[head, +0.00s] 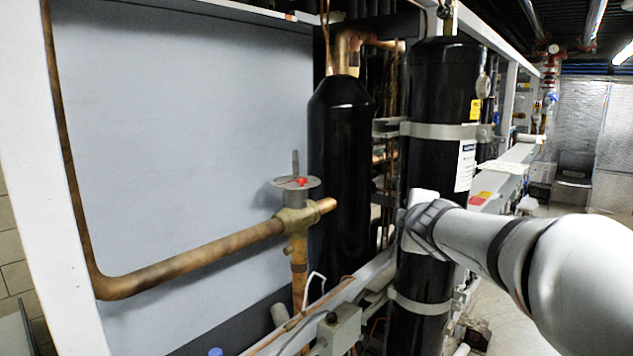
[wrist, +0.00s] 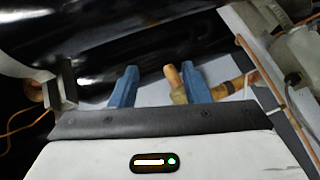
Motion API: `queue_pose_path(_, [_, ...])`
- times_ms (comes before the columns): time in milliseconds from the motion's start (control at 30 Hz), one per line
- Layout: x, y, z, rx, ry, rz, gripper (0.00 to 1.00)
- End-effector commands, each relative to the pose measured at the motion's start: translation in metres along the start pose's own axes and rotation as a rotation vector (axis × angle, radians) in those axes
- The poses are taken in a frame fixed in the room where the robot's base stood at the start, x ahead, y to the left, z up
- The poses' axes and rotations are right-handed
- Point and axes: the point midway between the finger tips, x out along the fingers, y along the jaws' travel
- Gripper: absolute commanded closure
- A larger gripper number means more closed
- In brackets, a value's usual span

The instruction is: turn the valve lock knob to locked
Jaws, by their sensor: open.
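The valve lock knob (head: 296,163) is a small grey upright handle on a round grey disc (head: 283,183) with a red mark. The disc sits on top of a brass valve body (head: 297,220) on a copper pipe (head: 190,260). In the head view my arm reaches in from the right across the black cylinder, well to the right of the valve; its gripper fingers are not visible there. In the wrist view my gripper (wrist: 158,86) has its two blue fingers apart, with nothing held. A copper pipe end (wrist: 175,83) shows between and beyond them. I cannot make out the knob there.
A tall black cylinder (head: 438,90) with metal bands stands right of the valve. Another black vessel (head: 340,140) stands behind the valve. A grey box (head: 340,328) and a rail lie low in front. Open space lies before the pale back panel (head: 180,120).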

Motion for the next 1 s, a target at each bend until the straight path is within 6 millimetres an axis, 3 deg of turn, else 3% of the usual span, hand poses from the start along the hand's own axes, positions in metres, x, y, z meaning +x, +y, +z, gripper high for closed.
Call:
queue_pose_path(33, [0.025, 0.027, -0.015, -0.181, 0.069, 0.094, 0.57])
queue_pose_path(100, [0.048, 0.057, -0.042, -0.438, 0.173, 0.228, 0.57])
queue_pose_path(200, [0.073, 0.081, -0.084, -0.798, 0.324, 0.417, 0.57])
queue_pose_path(300, [0.089, 0.084, -0.12, -1.115, 0.463, 0.607, 0.57])
queue_pose_path(433, [0.098, 0.069, -0.151, -1.421, 0.614, 0.827, 0.57])
queue_pose_path(633, [0.099, 0.045, -0.168, -1.645, 0.748, 1.026, 0.57])
queue_pose_path(767, [0.101, 0.042, -0.177, -1.679, 0.772, 1.062, 0.57])
queue_pose_path(1000, [0.116, 0.043, -0.211, -1.678, 0.774, 1.063, 0.57])
